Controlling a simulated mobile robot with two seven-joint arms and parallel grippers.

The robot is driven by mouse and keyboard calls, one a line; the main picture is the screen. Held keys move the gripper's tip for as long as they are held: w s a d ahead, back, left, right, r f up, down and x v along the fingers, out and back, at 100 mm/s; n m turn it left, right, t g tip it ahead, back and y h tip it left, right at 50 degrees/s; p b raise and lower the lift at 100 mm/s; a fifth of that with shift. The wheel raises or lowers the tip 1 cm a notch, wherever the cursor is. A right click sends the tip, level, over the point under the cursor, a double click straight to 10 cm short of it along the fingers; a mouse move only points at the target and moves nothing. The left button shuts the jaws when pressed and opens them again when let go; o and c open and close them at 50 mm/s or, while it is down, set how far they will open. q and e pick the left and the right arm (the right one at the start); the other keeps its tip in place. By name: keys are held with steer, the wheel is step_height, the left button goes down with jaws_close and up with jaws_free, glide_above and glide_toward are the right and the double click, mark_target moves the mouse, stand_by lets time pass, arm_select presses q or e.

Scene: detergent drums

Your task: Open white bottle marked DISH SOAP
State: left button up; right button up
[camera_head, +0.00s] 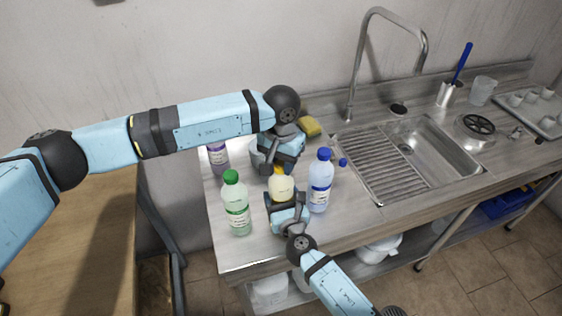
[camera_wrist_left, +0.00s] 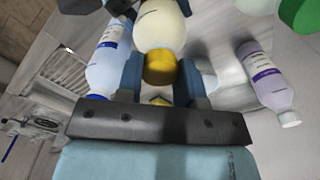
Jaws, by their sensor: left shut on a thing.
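A cream-white bottle (camera_head: 281,188) with a yellow cap stands near the counter's front, between a green-capped and a blue-capped bottle. Its label cannot be read. It also shows in the left wrist view (camera_wrist_left: 160,27), with its yellow cap (camera_wrist_left: 160,67) between my left fingers. My left gripper (camera_head: 275,167) comes down from above and behind and is shut on that cap, which still sits on the bottle's neck. My right gripper (camera_head: 286,199) reaches in from the front, low on the bottle. Its fingers sit on both sides of the body and appear closed on it. They partly hide the label.
The green-capped bottle (camera_head: 237,208) stands left, the blue-capped bottle (camera_head: 320,185) close on the right. A purple-labelled bottle (camera_head: 218,157) is behind, partly hidden by my left arm. A yellow sponge (camera_head: 309,126) lies further back. The sink (camera_head: 425,150) is to the right.

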arm_select(q)
steer(key=n, duration=1.4)
steer(key=shift+n, duration=0.4)
steer(key=n, duration=0.9)
steer(key=shift+r, duration=0.1)
steer(key=n, duration=2.3)
steer(key=shift+n, duration=0.4)
steer(key=n, duration=0.6)
steer(key=shift+r, duration=0.2)
